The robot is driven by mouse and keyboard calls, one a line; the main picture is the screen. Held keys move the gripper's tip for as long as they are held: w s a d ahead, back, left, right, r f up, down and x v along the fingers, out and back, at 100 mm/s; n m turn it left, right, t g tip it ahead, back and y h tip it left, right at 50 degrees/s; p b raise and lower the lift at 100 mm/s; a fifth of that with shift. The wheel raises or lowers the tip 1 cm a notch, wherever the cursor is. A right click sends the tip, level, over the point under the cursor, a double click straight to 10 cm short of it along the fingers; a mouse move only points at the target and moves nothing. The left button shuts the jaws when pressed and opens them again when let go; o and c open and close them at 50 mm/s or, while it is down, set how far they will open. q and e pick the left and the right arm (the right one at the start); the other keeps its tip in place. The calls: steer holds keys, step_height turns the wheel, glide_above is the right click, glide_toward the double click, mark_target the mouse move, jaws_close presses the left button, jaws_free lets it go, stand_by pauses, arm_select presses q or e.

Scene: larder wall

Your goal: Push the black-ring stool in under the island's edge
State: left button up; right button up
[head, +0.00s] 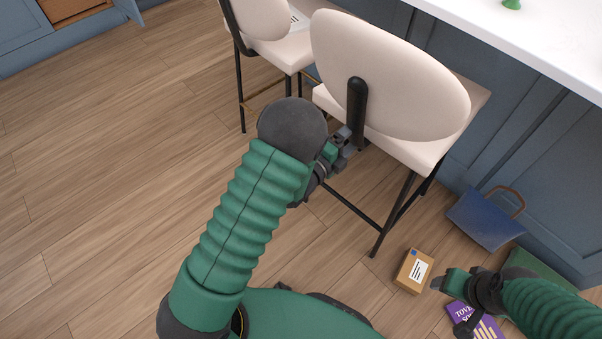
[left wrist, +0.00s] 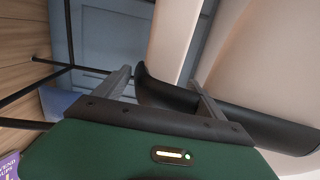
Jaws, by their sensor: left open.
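The near stool (head: 390,75) has a cream back and seat, black legs and a black foot bar (head: 350,207). It stands upright with its back towards me, in front of the island (head: 545,35); its seat's far edge is mostly hidden by the back. My left gripper (head: 347,150) is at the lower end of the black post (head: 357,100) behind the stool's back. In the left wrist view its fingers (left wrist: 162,92) are apart, with the black post (left wrist: 165,92) showing between and beyond them; I cannot tell whether they touch. My right gripper (head: 440,284) is low at right, its jaws unclear.
A second cream stool (head: 262,18) with a brass-coloured foot bar stands to the left, a white card (head: 298,18) on its seat. A blue bag (head: 487,218), a cardboard box (head: 414,271) and a purple packet (head: 475,320) lie on the floor at right. The floor at left is clear.

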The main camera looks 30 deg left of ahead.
arm_select(q)
steer(key=s+a+f+n+g+y, duration=0.2)
steer(key=s+a+n+g+y, duration=0.15)
steer(key=s+n, duration=0.25)
steer(key=s+a+f+n+g+y, duration=0.2)
steer(key=s+n+g, duration=0.25)
steer(key=n, duration=0.25)
steer(key=s+d+n+g, duration=0.1)
steer(key=s+n+g, duration=0.65)
steer(key=s, duration=0.85)
step_height(320, 180, up, 35)
steer(key=p, duration=3.4)
steer(key=shift+w+d+n+t+p, duration=0.15)
steer(key=shift+w+n+t+p, duration=0.1)
steer(key=shift+n+t+p, duration=0.15)
steer(key=shift+r+h, duration=0.1)
steer(key=shift+h, duration=0.15)
